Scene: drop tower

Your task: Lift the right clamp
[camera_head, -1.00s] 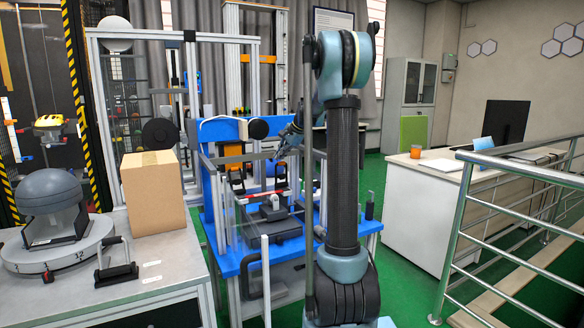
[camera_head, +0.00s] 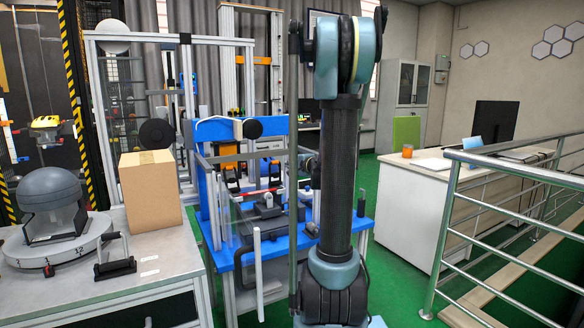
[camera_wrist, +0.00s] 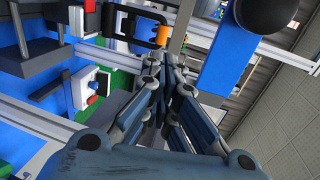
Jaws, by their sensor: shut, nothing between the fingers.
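In the head view my arm mostly hides my gripper.
A red button (camera_wrist: 92,99) on a white box sits left of my fingers. A blue panel (camera_wrist: 232,55) and a round black knob (camera_wrist: 268,12) are close on the right. A cardboard box (camera_head: 152,195) and a grey dome (camera_head: 50,188) stand on the left bench. A metal railing (camera_head: 450,200) runs along the right.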

